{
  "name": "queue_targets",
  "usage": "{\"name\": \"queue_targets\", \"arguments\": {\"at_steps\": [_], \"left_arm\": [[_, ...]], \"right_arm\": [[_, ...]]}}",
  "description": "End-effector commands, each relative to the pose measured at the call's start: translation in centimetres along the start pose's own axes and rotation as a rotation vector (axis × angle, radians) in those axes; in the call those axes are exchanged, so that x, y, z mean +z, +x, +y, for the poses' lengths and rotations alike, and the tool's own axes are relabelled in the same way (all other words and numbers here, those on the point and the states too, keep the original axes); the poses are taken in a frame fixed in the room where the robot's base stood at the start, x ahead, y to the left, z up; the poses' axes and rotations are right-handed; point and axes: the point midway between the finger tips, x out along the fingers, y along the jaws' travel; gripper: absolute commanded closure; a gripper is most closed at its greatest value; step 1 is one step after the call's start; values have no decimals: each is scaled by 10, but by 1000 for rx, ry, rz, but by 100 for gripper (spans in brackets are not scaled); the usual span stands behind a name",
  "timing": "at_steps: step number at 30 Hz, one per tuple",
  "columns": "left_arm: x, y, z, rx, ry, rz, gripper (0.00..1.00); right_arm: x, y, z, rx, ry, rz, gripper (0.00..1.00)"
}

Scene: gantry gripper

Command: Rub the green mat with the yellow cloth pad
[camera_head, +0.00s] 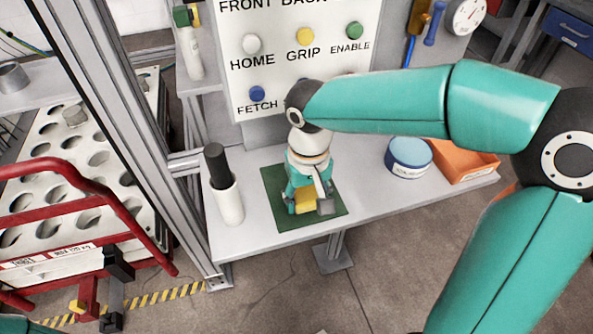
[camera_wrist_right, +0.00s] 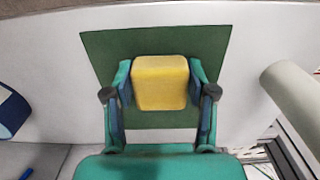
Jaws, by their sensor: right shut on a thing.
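The green mat (camera_head: 335,212) lies flat on the light table, left of its middle. My right gripper (camera_head: 305,203) points down over the mat and is shut on the yellow cloth pad (camera_head: 304,201). In the right wrist view the pad (camera_wrist_right: 160,82) sits between both fingers of the gripper (camera_wrist_right: 160,90), with the mat (camera_wrist_right: 210,45) behind it. The pad is over the mat's middle; I cannot tell whether it touches. The gripper hides part of the mat. My left gripper is not in view.
A white cylinder with a black top (camera_head: 225,190) stands close left of the mat. A blue round tin (camera_head: 409,157) and an orange bin (camera_head: 462,160) stand at the right. A button panel (camera_head: 285,85) rises behind the table. A metal post (camera_head: 150,190) stands at the left edge.

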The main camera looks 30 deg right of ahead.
Motion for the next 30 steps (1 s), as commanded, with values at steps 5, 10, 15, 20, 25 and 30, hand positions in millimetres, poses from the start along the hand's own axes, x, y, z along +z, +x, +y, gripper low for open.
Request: {"name": "queue_targets", "arguments": {"at_steps": [5,10,15,20,25,30], "left_arm": [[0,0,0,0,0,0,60],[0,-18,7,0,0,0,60],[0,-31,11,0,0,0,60],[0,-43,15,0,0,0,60],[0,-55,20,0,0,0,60],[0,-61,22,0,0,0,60]], "right_arm": [[3,0,-17,-1,-4,-1,76],[3,-28,-16,-2,-3,1,76],[3,-44,-15,-2,0,0,76],[3,-58,-14,-2,1,1,76],[3,-73,-14,-2,2,0,76],[4,-81,-14,-1,2,0,76]]}}
